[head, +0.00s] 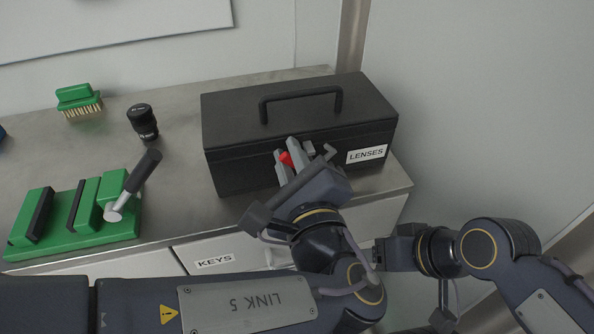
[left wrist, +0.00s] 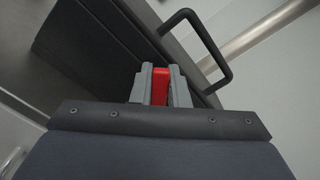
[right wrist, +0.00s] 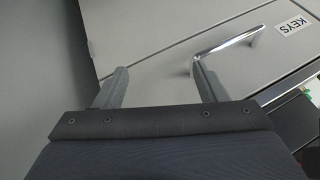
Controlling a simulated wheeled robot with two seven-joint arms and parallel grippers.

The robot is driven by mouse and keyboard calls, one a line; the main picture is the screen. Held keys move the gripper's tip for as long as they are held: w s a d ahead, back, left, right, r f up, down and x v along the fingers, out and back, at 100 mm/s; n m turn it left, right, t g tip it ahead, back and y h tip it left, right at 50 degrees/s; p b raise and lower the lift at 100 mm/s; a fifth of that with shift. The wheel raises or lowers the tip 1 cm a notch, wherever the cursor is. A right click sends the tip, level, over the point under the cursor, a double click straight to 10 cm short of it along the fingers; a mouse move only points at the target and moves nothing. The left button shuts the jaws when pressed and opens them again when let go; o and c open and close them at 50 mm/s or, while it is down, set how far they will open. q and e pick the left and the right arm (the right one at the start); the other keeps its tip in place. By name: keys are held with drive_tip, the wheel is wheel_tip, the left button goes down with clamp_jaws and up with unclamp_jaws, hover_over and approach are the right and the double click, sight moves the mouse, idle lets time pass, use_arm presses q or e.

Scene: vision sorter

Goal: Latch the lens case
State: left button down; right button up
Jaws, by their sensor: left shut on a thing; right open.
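The lens case (head: 240,150) is a black box with a top handle (head: 300,92) and a LENSES label. It stands on the metal counter, and its lid looks down. A red latch (head: 287,158) is on its front face. My left gripper (head: 289,156) is shut on the red latch; in the left wrist view the latch (left wrist: 160,86) sits between both grey fingers. The fingers hide part of the latch. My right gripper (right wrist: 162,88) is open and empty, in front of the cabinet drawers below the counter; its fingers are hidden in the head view.
A green fixture (head: 80,226) with a lever (head: 135,186) stands at the counter's left front. A green brush (head: 79,101) and a black eyepiece (head: 143,122) stand behind it. The KEYS drawer (head: 190,256) is below the counter; its handle (right wrist: 230,40) is near my right gripper.

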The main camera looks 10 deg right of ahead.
use_arm(q)
drive_tip(key=f+n+b, duration=0.1)
drive_tip(key=n+b, duration=0.1)
drive_tip(key=b, duration=0.2)
drive_tip(key=a+f+n+b, duration=0.1)
drive_tip(key=n+b, duration=0.2)
drive_tip(key=b, duration=0.1)
drive_tip(key=f+n+b, duration=0.1)
drive_tip(key=n+b, duration=0.1)
drive_tip(key=b, duration=0.2)
drive_tip(key=shift+a+f+n, duration=0.3)
drive_tip(key=shift+f, duration=0.05)
drive_tip(key=shift+f+n+b, duration=0.1)
drive_tip(key=shift+n+b, duration=0.7)
drive_tip(key=shift+b, duration=0.4)
drive_tip(key=c, duration=1.4)
unclamp_jaws()
drive_tip(key=shift+s, duration=0.1)
drive_tip(key=s+p, duration=0.1)
drive_tip(key=s, duration=0.6)
drive_tip(key=shift+s+d, duration=0.15)
drive_tip(key=shift+s, duration=0.2)
